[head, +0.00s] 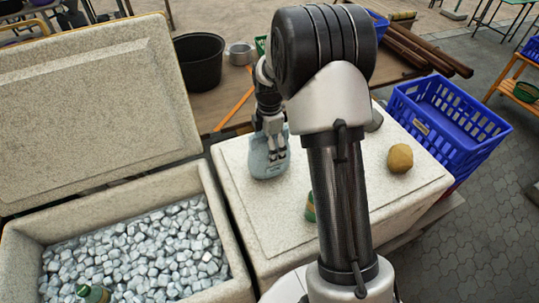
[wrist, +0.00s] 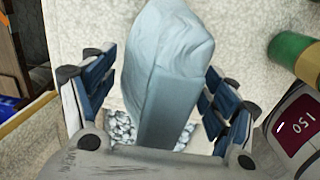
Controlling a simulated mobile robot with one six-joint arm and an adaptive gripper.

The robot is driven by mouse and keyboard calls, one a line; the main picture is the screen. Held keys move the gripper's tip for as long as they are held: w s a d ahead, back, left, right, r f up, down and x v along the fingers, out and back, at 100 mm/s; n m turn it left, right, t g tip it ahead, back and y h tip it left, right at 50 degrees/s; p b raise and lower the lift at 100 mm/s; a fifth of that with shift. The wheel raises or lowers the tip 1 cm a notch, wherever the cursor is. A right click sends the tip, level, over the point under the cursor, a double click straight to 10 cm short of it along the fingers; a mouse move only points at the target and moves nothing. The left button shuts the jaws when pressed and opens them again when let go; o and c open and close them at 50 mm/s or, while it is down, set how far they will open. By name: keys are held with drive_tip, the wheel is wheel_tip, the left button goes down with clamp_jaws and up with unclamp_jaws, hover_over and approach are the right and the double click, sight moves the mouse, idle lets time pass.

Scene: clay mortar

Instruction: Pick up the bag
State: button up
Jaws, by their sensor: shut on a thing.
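The bag (head: 265,166) is pale blue and soft-looking. It is upright at the far left part of the speckled white cooler top in the head view; whether its base touches the top I cannot tell. My gripper (head: 273,152) is over it from above, shut on it, and its fingers cover part of the bag's front and upper part. In the wrist view, the bag (wrist: 165,80) fills the middle between my dark-blue-padded fingers, one on each side.
The cooler top (head: 285,228) also bears a round yellow-brown item (head: 400,158) and a green can (head: 310,207), partly behind my arm. An open cooler of ice (head: 140,250) stands left, its lid (head: 90,110) raised. Blue crates (head: 445,120) stand right. A black bucket (head: 199,62) stands behind.

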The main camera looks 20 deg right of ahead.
drive_tip(key=shift+c, duration=1.2)
drive_tip(key=shift+r, duration=0.1)
